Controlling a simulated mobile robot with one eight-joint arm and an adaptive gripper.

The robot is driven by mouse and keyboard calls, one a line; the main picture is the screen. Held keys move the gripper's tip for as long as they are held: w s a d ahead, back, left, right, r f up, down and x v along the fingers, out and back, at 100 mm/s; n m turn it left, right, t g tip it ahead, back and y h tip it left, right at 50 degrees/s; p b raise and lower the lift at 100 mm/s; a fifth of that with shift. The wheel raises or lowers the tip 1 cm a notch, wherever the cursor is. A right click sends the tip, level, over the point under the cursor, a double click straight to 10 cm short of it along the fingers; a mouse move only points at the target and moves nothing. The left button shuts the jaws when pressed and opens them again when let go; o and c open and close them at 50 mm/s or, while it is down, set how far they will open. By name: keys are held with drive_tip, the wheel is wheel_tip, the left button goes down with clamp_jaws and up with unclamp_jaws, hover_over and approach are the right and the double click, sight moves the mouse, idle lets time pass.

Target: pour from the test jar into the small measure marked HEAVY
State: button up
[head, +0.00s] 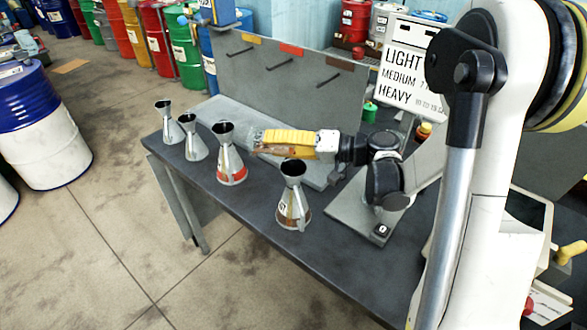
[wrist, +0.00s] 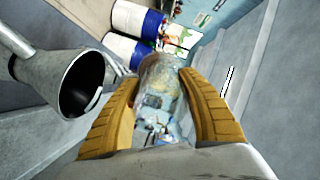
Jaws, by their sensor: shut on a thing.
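My gripper (head: 259,143) has yellow fingers and is shut on the clear glass test jar (wrist: 160,95), which it holds above the table. The jar is hard to make out in the head view; its tilt and contents are unclear. Several metal funnel-topped measures stand in a row: two small plain ones (head: 163,120) (head: 191,137), a larger one with a red band (head: 230,165), and the nearest one (head: 293,205) with a brownish band. My gripper is above and between the last two. A measure's dark open mouth (wrist: 82,83) shows left of the fingers in the wrist view. No HEAVY marking is readable on any measure.
The dark table (head: 262,215) is bare along its front edge. A grey board (head: 290,80) with coloured tags rises behind. A sign (head: 408,80) lists LIGHT, MEDIUM, HEAVY. A grey stand with a small display (head: 381,230) sits right of the measures. Drums stand beyond.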

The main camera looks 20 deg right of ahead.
drive_tip(key=shift+d+f+y+b, duration=0.1)
drive_tip(key=shift+f+y+b, duration=0.25)
drive_tip(key=shift+b, duration=0.95)
drive_tip(key=shift+s+d+r+t+y+b, duration=0.15)
drive_tip(key=shift+r+t+y+b, duration=0.45)
drive_tip(key=shift+r, duration=0.3)
drive_tip(key=shift+p, duration=0.3)
